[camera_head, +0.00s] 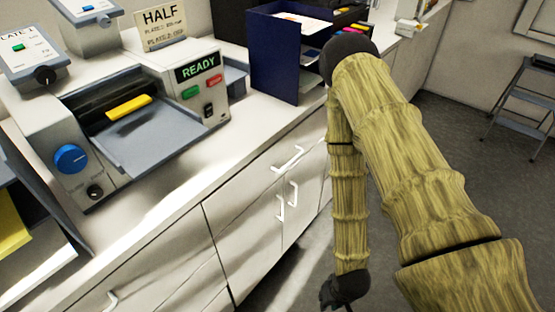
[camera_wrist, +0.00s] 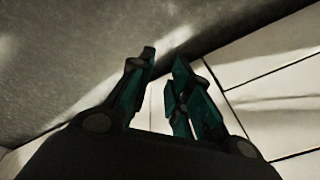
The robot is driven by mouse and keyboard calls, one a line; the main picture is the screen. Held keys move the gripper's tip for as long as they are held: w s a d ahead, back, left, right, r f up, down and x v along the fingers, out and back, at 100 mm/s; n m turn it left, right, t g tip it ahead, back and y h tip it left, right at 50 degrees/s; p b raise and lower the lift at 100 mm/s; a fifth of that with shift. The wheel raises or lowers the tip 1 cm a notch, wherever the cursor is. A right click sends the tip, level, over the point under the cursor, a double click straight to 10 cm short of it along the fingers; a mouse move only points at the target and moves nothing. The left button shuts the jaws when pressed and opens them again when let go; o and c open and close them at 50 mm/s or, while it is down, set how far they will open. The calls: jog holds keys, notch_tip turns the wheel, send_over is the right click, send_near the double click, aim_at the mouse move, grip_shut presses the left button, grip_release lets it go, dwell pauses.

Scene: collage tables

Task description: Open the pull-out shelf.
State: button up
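I cannot tell for certain which part is the pull-out shelf. The white cabinet (camera_head: 190,255) under the counter has flush fronts with pale bar handles, and its visible fronts look closed. An upper handle (camera_head: 288,158) sits above two upright handles, one at the right (camera_head: 293,192) and one at the left (camera_head: 281,207). My gripper (camera_wrist: 165,58) has dark teal fingers standing apart with nothing between them. In the head view its dark end hangs low, to the right of the cabinet and above the floor, apart from the handles. In the wrist view, the pale panels (camera_wrist: 275,75) lie to its right.
The counter holds a grey machine (camera_head: 150,130) with a yellow bar and a READY panel, a HALF sign (camera_head: 160,27), and a dark blue tray rack (camera_head: 272,55). Another handle (camera_head: 108,301) is at lower left. A grey step stand (camera_head: 520,110) is at the right; grey floor lies between.

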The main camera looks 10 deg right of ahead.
jog(key=w+d+m+t+y+b, duration=0.1)
jog(key=w+m+t+b, duration=0.15)
jog(key=w, duration=0.85)
jog(key=m+t+y+b, duration=0.6)
jog(key=t+y+b, duration=0.2)
jog(key=b, duration=0.3)
send_near(296, 156)
jog(key=x, duration=1)
jog(key=shift+d+f+p, duration=0.1)
jog(key=shift+f+p, duration=0.2)
jog(key=shift+p, duration=0.1)
grip_shut()
